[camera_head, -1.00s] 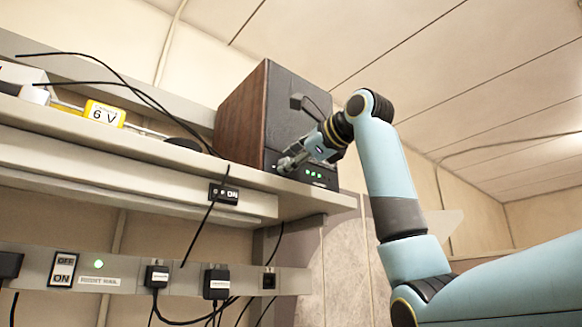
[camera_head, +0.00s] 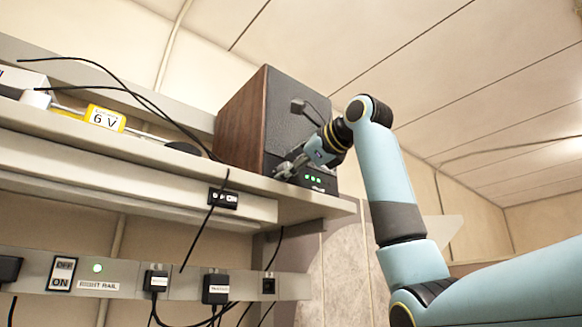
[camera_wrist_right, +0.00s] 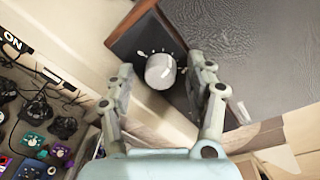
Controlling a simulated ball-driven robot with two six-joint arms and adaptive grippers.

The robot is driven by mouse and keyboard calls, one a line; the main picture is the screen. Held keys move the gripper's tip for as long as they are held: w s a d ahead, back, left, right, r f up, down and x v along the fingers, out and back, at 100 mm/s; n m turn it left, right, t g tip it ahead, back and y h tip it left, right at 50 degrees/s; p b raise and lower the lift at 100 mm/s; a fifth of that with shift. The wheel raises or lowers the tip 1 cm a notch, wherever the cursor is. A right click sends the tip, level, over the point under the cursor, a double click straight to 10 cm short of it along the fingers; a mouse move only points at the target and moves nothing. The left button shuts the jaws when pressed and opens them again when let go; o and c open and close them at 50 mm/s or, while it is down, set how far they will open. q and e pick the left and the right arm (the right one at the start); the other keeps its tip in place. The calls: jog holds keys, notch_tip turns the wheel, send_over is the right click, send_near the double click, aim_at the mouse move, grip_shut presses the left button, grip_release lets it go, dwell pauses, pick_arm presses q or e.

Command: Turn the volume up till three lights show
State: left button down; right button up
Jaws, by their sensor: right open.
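A speaker (camera_head: 238,125) with dark wood sides and a black front stands on the shelf. My right gripper (camera_head: 288,168) is at the speaker's lower front. In the wrist view its fingers (camera_wrist_right: 160,78) are open, one on each side of the knob, with gaps showing. In the head view the gripper hides the knob. My left gripper is out of view.
The shelf (camera_head: 60,124) holds a yellow 6 V box (camera_head: 105,118) and loose black cables. Below it runs a power rail (camera_head: 125,275) with a switch and plugs. Several game controllers (camera_wrist_right: 35,138) lie at lower left in the wrist view.

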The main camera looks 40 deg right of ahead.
jog(key=shift+s, duration=0.1)
jog(key=s+r, duration=0.1)
jog(key=s, duration=1)
jog(key=shift+s+d, duration=0.4)
jog(key=shift+d, duration=0.05)
